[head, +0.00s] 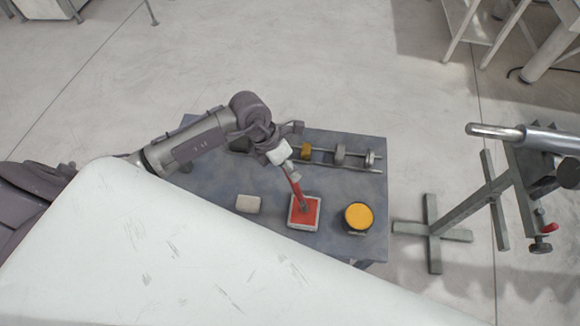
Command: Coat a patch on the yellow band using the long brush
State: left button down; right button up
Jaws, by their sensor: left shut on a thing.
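My left gripper (288,168) is shut on the long brush (296,188), which has a red handle. The brush slants down, and its grey lower end is over or in a white-rimmed square tray (291,222) with a red inside. I cannot tell whether the tip touches the red surface. A small yellow piece (306,151) sits on the grey rail assembly (325,162) at the back of the table, just right of my gripper; it may be the yellow band. My right gripper is not in view.
The blue-grey table (215,185) also holds a round yellow-topped container (358,216) right of the tray and a pale block (248,203) to its left. A metal stand (433,235) with a shiny cylinder (545,138) stands at right. My white body covers the lower left.

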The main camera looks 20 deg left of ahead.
pick_arm(q)
jog(key=shift+f, duration=0.25)
dwell(0.8)
jog(key=shift+f+b, duration=0.3)
jog(key=shift+b, duration=0.2)
dwell(1.2)
jog(key=shift+s, duration=0.1)
jog(key=shift+r+p, duration=2.4)
jog(key=shift+r, duration=1.1)
jog(key=shift+d, duration=0.1)
